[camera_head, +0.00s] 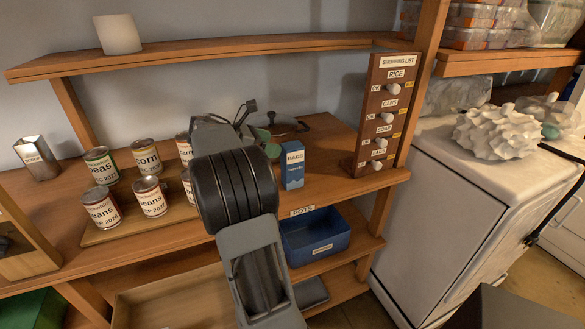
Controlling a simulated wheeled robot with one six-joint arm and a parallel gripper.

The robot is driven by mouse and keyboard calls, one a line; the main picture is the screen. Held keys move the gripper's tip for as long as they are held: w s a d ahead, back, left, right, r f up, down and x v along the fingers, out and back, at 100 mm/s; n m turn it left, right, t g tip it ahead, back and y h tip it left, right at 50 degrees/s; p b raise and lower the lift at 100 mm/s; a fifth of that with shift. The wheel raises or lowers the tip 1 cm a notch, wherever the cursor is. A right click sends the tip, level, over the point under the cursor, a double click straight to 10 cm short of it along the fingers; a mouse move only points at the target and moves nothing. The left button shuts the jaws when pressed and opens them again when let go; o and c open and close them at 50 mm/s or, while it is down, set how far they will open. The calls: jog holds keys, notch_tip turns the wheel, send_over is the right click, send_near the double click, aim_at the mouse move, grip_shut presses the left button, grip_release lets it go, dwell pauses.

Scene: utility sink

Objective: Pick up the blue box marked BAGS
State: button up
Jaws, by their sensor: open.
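The blue box marked BAGS (292,169) stands upright on the wooden counter, right of my arm. My arm rises from the bottom middle and reaches over the counter. My gripper (240,113) is at the far end of the arm, left of the box and apart from it. It is partly hidden by my own wrist, but it is open and I see nothing held in it.
Several labelled cans (147,158) stand on a board to the left. A shopping-list board (381,115) with knobs stands to the right. A blue bin (314,236) is on the shelf below, and a shelf (205,47) runs above.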

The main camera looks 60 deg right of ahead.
aim_at(288, 146)
jog(key=shift+x, duration=4.05)
jog(key=shift+s+a, duration=0.1)
jog(key=shift+a, duration=0.05)
jog(key=c, duration=1.4)
jog(key=shift+r, duration=0.15)
